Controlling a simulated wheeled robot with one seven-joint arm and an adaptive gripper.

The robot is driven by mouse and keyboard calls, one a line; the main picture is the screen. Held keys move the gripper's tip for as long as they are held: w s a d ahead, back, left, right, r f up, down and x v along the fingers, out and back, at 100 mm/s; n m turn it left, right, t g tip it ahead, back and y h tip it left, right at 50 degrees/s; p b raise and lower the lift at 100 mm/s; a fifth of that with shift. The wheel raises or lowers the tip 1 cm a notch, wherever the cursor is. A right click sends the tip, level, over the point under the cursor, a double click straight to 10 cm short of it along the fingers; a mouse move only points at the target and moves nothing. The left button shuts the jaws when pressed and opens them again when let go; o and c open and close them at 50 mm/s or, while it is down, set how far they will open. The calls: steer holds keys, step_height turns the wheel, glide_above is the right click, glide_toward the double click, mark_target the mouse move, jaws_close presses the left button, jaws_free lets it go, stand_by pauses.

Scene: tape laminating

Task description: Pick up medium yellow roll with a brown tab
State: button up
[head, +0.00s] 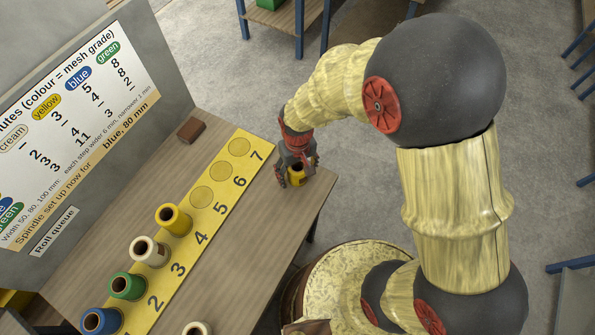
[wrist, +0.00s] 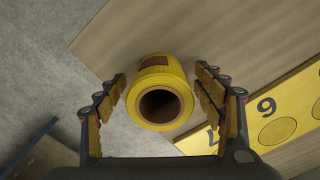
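A yellow roll (head: 296,175) stands near the right end of the wooden table, apart from the yellow strip. In the wrist view the yellow roll (wrist: 160,78) shows its dark hollow core and a brown tab (wrist: 155,61) on its far side. My gripper (head: 297,171) is over this roll, with its fingers partly hiding it. In the wrist view my gripper (wrist: 161,72) is open, with one finger on each side of the roll and narrow gaps visible. Another yellow roll (head: 173,220) stands on the strip near number 4; no tab shows on it.
Cream (head: 149,252), green (head: 127,287) and blue (head: 101,322) rolls stand along the numbered yellow strip (head: 222,208). Another cream roll (head: 197,329) is at the bottom edge. A brown block (head: 191,130) lies near the sign panel (head: 75,110). Places 5 to 7 are empty.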

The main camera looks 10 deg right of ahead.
steer(key=shift+c, duration=1.1)
steer(key=c, duration=1)
